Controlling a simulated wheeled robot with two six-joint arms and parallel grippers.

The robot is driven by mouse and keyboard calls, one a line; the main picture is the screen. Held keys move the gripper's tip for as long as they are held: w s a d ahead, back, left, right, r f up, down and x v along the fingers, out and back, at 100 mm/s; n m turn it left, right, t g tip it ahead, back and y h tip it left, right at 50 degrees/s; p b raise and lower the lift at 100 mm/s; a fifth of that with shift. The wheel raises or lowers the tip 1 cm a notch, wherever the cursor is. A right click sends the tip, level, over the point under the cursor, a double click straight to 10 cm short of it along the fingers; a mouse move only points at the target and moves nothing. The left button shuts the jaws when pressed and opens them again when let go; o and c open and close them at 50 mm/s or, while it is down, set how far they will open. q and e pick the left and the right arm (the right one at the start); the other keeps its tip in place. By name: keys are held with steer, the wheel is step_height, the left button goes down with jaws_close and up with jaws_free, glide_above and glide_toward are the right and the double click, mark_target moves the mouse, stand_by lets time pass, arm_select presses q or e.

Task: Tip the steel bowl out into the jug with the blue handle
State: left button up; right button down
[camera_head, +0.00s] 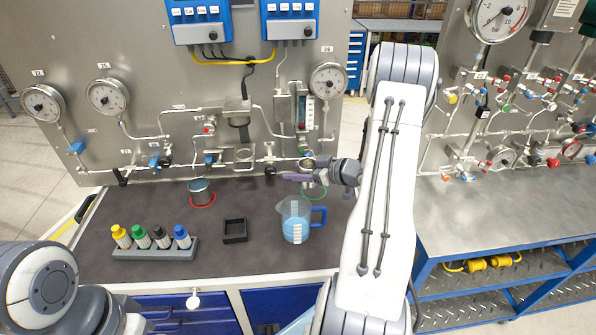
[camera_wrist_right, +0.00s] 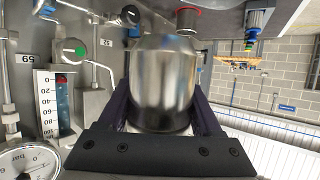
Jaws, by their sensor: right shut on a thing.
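The steel bowl (camera_head: 308,182) is between the fingers of my right gripper (camera_head: 298,177), in the air over a green ring on the bench. In the right wrist view the shiny steel bowl (camera_wrist_right: 163,85) fills the space between the dark purple fingers of my right gripper (camera_wrist_right: 165,112). Its inside is hidden. The clear jug with the blue handle (camera_head: 294,222) stands upright on the bench, nearer than the bowl and apart from it. It holds light blue liquid, and its handle is on the right. My left gripper is out of view; only part of that arm shows at lower left.
A metal pot (camera_head: 200,190) stands in a red ring at the left. A rack (camera_head: 155,249) with several colour-capped bottles and a small black tray (camera_head: 235,230) are nearer. The panel's gauges and pipes (camera_head: 240,115) rise close behind the bowl.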

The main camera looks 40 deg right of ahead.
step_height(320, 180, up, 2)
steer(key=shift+r+p, duration=0.25)
steer(key=shift+p, duration=0.5)
steer(key=d+p, duration=0.1)
steer(key=d, duration=0.6)
steer(key=shift+w+p, duration=0.15)
steer(key=shift+p, duration=0.15)
steer(key=shift+f, duration=0.15)
